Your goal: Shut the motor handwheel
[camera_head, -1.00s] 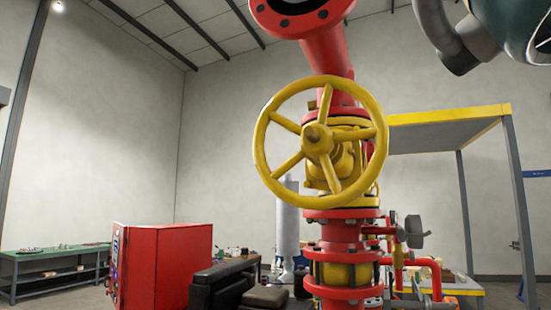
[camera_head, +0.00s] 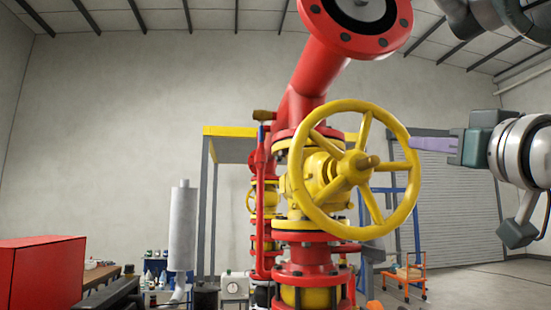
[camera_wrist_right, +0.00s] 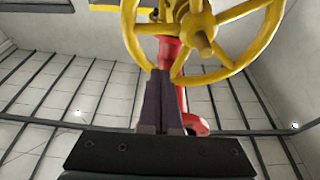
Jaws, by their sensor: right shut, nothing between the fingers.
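The yellow spoked handwheel (camera_head: 356,167) stands near upright on a yellow valve body (camera_head: 318,178) in a red pipe column. My right gripper (camera_head: 414,143) comes in from the right with its purple fingers shut and nothing between them. Its fingertips are at the upper right of the wheel's rim; I cannot tell whether they touch it. In the right wrist view the handwheel (camera_wrist_right: 199,28) fills the top, and the shut fingertips (camera_wrist_right: 160,72) overlap the lower left of its rim. My left gripper is not in view.
A red flanged pipe (camera_head: 325,60) leans over the wheel. A red cabinet (camera_head: 38,270) is at lower left, an orange cart (camera_head: 405,273) at lower right. The space right of the wheel is open beyond my arm.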

